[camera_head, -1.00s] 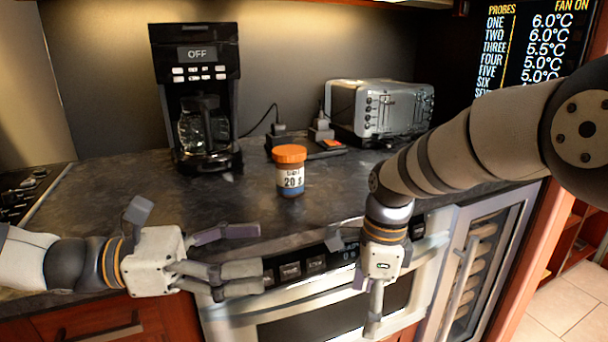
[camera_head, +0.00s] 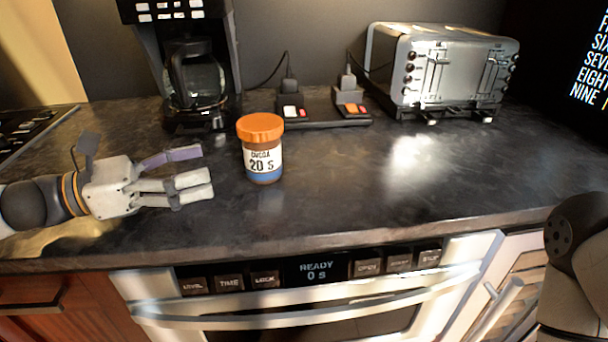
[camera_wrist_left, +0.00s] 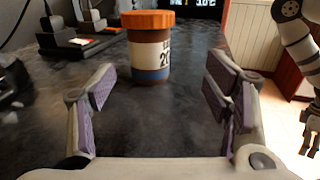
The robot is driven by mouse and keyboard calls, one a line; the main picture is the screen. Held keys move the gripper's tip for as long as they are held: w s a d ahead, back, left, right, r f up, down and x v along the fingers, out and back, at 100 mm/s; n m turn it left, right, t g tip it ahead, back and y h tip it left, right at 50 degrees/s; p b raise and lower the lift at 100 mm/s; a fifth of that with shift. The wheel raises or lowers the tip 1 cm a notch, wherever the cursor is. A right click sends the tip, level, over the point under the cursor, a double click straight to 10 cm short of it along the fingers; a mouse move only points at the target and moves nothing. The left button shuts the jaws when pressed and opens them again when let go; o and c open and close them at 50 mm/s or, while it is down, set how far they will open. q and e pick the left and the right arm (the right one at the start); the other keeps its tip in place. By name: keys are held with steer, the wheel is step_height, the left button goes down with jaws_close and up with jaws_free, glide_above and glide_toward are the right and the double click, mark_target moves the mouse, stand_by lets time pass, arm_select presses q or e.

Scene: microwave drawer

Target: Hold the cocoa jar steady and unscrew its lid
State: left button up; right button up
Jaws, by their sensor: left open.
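The cocoa jar (camera_head: 263,160) stands upright on the dark counter, with an orange lid (camera_head: 260,127) on it and a white and blue label. My left gripper (camera_head: 200,168) is open and empty, just left of the jar, with its fingers pointing at it and a small gap between. In the left wrist view the jar (camera_wrist_left: 150,62) stands ahead between the two spread fingers, beyond their tips, and its lid (camera_wrist_left: 148,19) is at the top edge. My right gripper (camera_wrist_left: 308,140) shows partly at the right edge of that view, away from the jar; its finger state is unclear.
A coffee maker (camera_head: 190,85) stands behind and left of the jar. Plugs on a power strip (camera_head: 325,112) and a silver toaster (camera_head: 440,70) stand at the back. The counter right of the jar (camera_head: 400,195) is clear.

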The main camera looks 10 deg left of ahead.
mark_target(245, 149)
arm_select(q)
steer(key=shift+w+a, duration=0.15)
steer(key=shift+w, duration=0.05)
steer(key=shift+w+d+f, duration=0.15)
steer(key=shift+w+d, duration=0.05)
steer(key=b+x, duration=0.1)
steer(key=x, duration=0.2)
steer(key=shift+w+d+f+b, duration=0.15)
steer(key=shift+d+f+b, duration=0.1)
steer(key=shift+f+b, duration=0.15)
steer(key=x, duration=0.2)
steer(key=r+b+x, duration=0.1)
steer(key=x, duration=0.2)
steer(key=w+x, duration=0.1)
steer(key=x, duration=0.1)
steer(key=shift+a+r, duration=0.1)
steer(key=shift+r, duration=0.2)
steer(key=c, duration=1.4)
arm_select(e)
steer(key=shift+n+g, duration=0.4)
steer(key=shift+g, duration=0.4)
steer(key=s+f, duration=0.2)
steer(key=s, duration=0.1)
steer(key=s+f, duration=0.1)
steer(key=shift+s+d, duration=0.35)
steer(key=shift+d, duration=0.05)
